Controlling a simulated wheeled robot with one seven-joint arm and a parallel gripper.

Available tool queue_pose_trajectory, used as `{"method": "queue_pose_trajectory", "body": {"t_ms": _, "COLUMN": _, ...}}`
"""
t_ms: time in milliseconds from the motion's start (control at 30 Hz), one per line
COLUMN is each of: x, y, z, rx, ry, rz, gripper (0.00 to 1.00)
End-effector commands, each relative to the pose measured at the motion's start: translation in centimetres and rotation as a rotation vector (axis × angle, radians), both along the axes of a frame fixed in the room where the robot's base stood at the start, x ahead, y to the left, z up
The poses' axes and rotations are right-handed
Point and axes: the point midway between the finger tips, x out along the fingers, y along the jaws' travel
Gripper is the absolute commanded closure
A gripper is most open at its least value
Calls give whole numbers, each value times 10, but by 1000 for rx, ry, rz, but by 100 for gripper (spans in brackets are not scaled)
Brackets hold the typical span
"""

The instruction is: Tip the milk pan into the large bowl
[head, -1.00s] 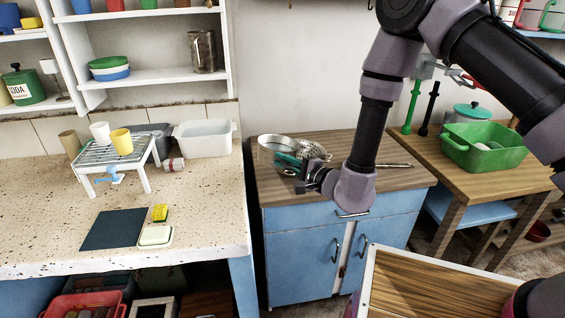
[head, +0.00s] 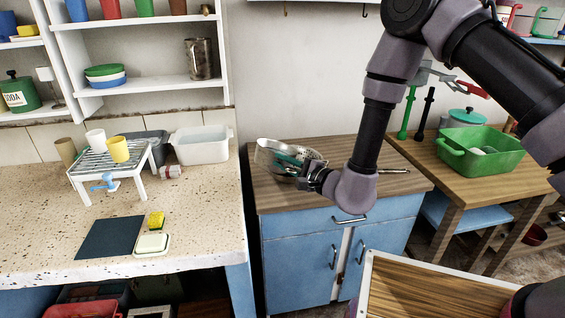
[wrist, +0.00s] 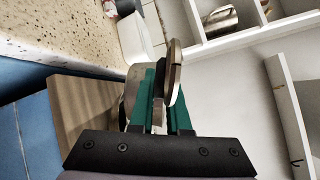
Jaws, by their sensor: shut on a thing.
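The milk pan (head: 264,152) is a shiny metal pan above the wooden cabinet top, tilted steeply to one side. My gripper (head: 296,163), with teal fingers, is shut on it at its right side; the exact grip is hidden. In the wrist view the fingers (wrist: 161,98) are close together, with a grey rounded rim (wrist: 173,70) just beyond them. A pale perforated metal vessel (head: 313,154) shows behind my gripper, mostly hidden. I cannot tell for sure whether it is the large bowl. Whether anything is pouring cannot be seen.
A thin handle (head: 394,171) lies on the wooden top at right. The speckled counter (head: 200,215) at left holds a white tub (head: 201,146) and a rack (head: 108,160) with cups. A green basin (head: 480,150) stands on the right table. The cabinet's front top is clear.

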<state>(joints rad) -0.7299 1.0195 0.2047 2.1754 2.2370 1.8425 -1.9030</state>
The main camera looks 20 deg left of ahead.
Motion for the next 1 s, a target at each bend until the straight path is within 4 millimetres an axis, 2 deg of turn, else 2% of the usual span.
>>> {"method": "queue_pose_trajectory", "body": {"t_ms": 533, "x": 13, "y": -8, "z": 15, "rx": 99, "ry": 142, "rz": -1, "gripper": 100}}
{"method": "queue_pose_trajectory", "body": {"t_ms": 1000, "x": 13, "y": -8, "z": 16, "rx": 104, "ry": 148, "rz": 1, "gripper": 100}}
